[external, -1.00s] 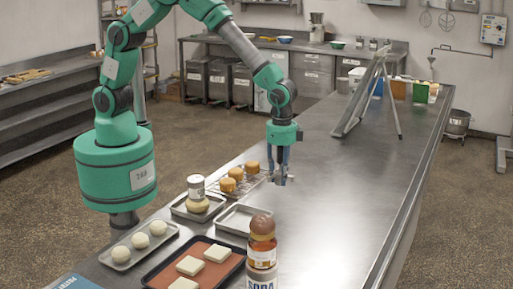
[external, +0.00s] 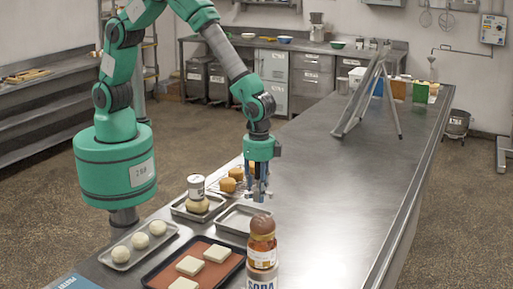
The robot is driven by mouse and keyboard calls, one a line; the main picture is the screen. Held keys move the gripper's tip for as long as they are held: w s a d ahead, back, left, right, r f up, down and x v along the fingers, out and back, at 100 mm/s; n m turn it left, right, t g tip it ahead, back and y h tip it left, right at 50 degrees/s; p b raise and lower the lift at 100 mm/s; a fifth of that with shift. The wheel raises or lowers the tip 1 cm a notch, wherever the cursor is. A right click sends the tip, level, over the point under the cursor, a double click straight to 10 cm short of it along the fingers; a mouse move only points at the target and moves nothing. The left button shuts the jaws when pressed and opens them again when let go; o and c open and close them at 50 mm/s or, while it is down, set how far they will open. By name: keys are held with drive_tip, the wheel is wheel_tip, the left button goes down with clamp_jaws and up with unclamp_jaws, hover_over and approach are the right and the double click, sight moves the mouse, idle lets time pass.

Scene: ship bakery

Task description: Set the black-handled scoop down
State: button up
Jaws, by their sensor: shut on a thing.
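My gripper (external: 259,195) points straight down, low over the counter. It is just behind the empty grey tray (external: 234,225) and to the right of the wire rack. It is shut on the black-handled scoop, of which only a small dark bit shows at the fingertips. The scoop's bowl and most of its handle are too small or hidden to make out. I cannot tell whether the scoop touches the counter.
A brown-topped jar (external: 262,250) stands in front of the gripper. Golden buns (external: 228,185) sit on the rack.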

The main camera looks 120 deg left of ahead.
hover_over(301, 226)
drive_tip(key=shift+w+d+f, duration=0.1)
drive_tip(key=shift+f, duration=0.6)
drive_tip(key=shift+f, duration=1.75)
drive_tip(key=shift+f, duration=0.2)
drive_tip(key=o, duration=1.2)
drive_tip(key=shift+r, duration=0.1)
wheel_tip(301, 226, up, 12)
